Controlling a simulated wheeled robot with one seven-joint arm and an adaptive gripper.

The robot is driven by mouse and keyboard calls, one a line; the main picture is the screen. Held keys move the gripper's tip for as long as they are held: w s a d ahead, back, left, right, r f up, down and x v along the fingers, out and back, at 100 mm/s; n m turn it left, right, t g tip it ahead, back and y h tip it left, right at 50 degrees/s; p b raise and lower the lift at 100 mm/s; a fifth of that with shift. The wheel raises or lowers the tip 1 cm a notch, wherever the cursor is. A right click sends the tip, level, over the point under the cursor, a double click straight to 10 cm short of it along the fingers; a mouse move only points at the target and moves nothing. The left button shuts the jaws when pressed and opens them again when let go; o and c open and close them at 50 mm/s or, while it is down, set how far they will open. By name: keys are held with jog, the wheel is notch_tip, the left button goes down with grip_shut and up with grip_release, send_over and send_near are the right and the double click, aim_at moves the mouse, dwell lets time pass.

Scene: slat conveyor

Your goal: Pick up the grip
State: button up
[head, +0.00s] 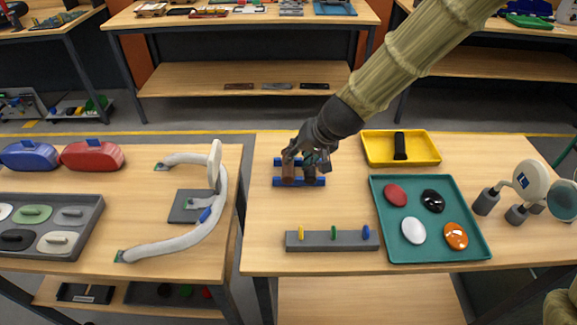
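My gripper (308,158) points down at a small blue rack (279,183) on the middle table. A brown grip-like piece (289,174) lies across the rack's left part, just below the fingers. A darker piece (310,174) lies beside it on the right, partly covered by my gripper. A black grip-like bar (400,146) lies upright in the picture in a yellow tray (431,157), to the right of my gripper. Which of these is the grip I cannot tell. The fingertips are dark and small, and whether they touch either piece is unclear.
A grey block with coloured pegs (347,241) stands at the front. A teal tray (382,219) holds several ovals. Round-headed stands (530,182) fill the right end. A curved white pipe (172,245) is on the left table, across a gap. Wood is bare left of the rack.

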aim_at(290, 165)
jog(key=shift+w+a+f, duration=0.15)
jog(key=shift+w+f, duration=0.35)
jog(key=shift+f, duration=0.05)
jog(key=shift+w+a+f, duration=0.15)
jog(key=shift+w+f, duration=0.35)
jog(key=shift+f, duration=0.05)
jog(key=shift+s+r, duration=0.15)
jog(key=shift+s, duration=0.4)
jog(key=p+x, duration=0.1)
jog(key=x, duration=0.1)
jog(key=shift+w+f, duration=0.2)
jog(key=shift+w, duration=0.1)
jog(key=shift+a+f, duration=0.2)
jog(key=shift+f, duration=0.3)
jog(key=shift+p+x, duration=0.3)
jog(key=shift+x, duration=0.7)
jog(key=shift+r, duration=0.1)
jog(key=shift+c, duration=0.2)
jog(key=c, duration=0.6)
